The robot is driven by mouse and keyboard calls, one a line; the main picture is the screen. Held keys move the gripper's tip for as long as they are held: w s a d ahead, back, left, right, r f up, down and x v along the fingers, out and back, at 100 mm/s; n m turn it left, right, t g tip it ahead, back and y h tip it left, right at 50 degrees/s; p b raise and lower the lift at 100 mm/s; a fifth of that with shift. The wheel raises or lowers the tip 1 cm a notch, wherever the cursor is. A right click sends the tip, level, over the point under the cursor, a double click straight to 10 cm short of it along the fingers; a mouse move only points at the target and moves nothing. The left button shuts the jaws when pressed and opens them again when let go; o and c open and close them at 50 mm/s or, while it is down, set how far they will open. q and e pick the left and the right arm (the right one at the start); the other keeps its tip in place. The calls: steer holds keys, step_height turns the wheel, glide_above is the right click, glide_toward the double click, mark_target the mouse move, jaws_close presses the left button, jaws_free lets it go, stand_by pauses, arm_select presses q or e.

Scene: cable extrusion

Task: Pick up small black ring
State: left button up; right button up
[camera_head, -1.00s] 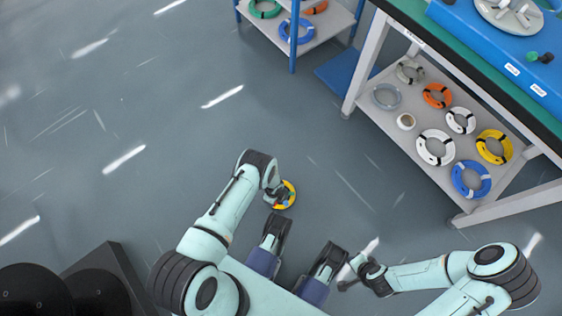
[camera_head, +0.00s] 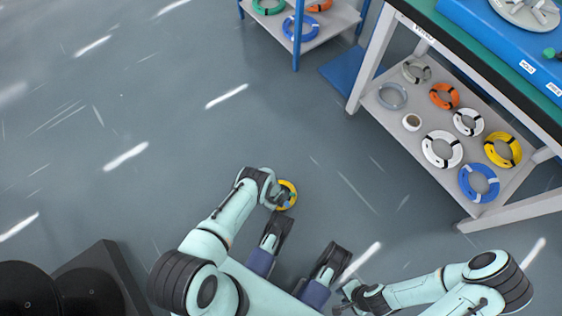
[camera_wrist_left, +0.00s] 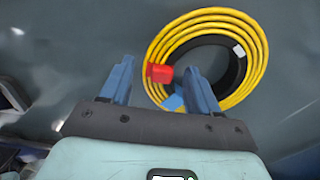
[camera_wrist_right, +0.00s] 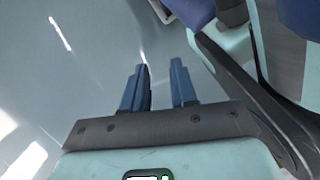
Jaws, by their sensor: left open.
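A black ring (camera_wrist_left: 234,64) with a white band shows in the left wrist view, inside a larger yellow coil (camera_wrist_left: 258,65). The yellow coil also shows in the head view (camera_head: 291,190), but the black ring cannot be made out there. A red piece (camera_wrist_left: 158,73) and a blue piece (camera_wrist_left: 173,102) sit at the near left side of the ring. My left gripper (camera_wrist_left: 158,68) is open, its right finger overlapping the ring's near edge in the picture. Contact cannot be told. My right gripper (camera_wrist_right: 161,68) is open and empty, away at the lower right of the head view.
A table at the right has a lower shelf (camera_head: 400,135) with several coils, including orange (camera_head: 434,96), white (camera_head: 427,153), yellow (camera_head: 491,147) and blue (camera_head: 464,185) ones. A blue-legged rack (camera_head: 297,40) stands at the top. The grey floor (camera_head: 150,120) between is clear.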

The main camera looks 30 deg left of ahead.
arm_select(q)
jaws_close()
steer(key=shift+r, duration=0.1)
arm_select(e)
steer(key=shift+w, duration=0.15)
